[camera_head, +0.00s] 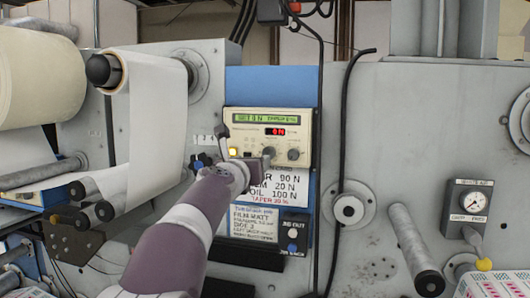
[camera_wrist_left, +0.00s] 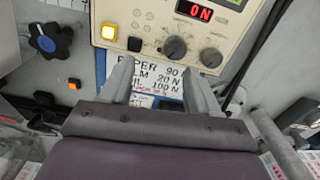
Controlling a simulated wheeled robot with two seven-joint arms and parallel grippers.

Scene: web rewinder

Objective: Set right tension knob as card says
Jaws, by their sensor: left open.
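The cream tension panel (camera_head: 250,126) has a green text display, which I cannot read fully, and a red readout showing 0 N. The right knob (camera_head: 293,154) is dark and round; it also shows in the wrist view (camera_wrist_left: 211,57). The left knob (camera_wrist_left: 175,48) sits beside it. The card (camera_wrist_left: 150,78) below lists paper 90 N, film 20 N, foil 100 N and a taper line in red, partly hidden by my fingers. My left gripper (camera_head: 247,153) is open and empty in front of the panel's lower edge, with its fingers (camera_wrist_left: 158,70) below the knobs. My right gripper is out of view.
A lit yellow button (camera_wrist_left: 108,31) and a black button (camera_wrist_left: 134,45) sit left of the knobs. A job sheet (camera_head: 255,222) below reads film matt. A blue knob (camera_wrist_left: 46,44) is at left. A black cable (camera_head: 343,130) hangs right of the panel.

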